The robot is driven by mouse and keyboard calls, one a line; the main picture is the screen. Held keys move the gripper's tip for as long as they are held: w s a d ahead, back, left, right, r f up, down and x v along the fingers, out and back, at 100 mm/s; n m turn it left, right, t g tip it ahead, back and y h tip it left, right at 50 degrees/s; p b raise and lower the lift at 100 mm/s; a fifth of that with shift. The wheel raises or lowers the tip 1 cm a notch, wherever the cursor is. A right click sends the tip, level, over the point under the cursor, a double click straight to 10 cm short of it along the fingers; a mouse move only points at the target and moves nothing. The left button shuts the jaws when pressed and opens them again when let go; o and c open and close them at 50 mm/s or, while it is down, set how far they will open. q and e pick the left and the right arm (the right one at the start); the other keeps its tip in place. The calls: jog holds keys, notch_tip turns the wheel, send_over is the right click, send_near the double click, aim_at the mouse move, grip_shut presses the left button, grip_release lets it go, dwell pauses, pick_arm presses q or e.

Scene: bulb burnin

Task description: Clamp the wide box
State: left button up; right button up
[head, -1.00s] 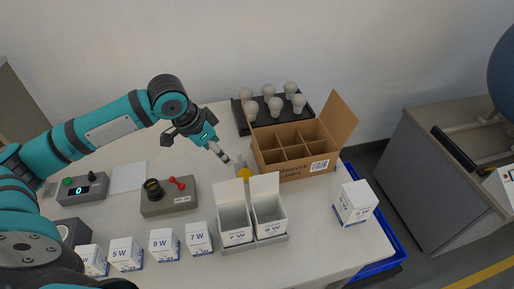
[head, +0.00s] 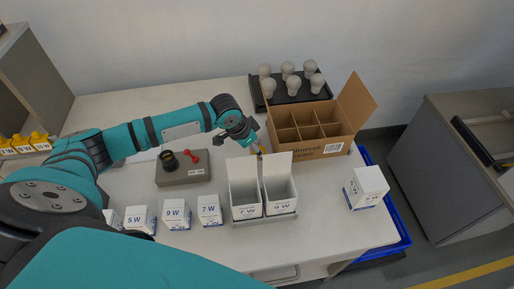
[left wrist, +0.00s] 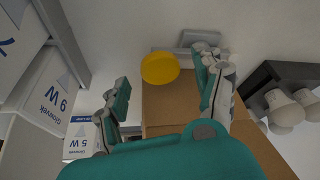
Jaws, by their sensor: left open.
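The wide brown cardboard box (head: 305,153), with open flaps and several empty compartments, stands at the back right of the table; its side also shows in the left wrist view (left wrist: 168,106). A yellow round knob (left wrist: 160,67) sits by the box's left side, with a small bit visible in the head view (head: 261,150). My left gripper (head: 258,147) is over the knob. In the left wrist view its open fingers (left wrist: 163,80) stand on either side of the knob; I cannot tell whether they touch it. My right gripper is not in view.
Two open white boxes (head: 246,196) stand in a grey tray just in front of my left gripper. Several small white boxes (head: 209,210) line the front edge. A grey device (head: 183,171) with a red lever is left. Bulbs stand on a black rack (head: 298,93) behind. A white box (head: 366,187) is right.

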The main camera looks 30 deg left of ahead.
pick_arm(q)
jog(key=shift+x, duration=0.85)
jog(key=shift+c, duration=0.4)
grip_shut()
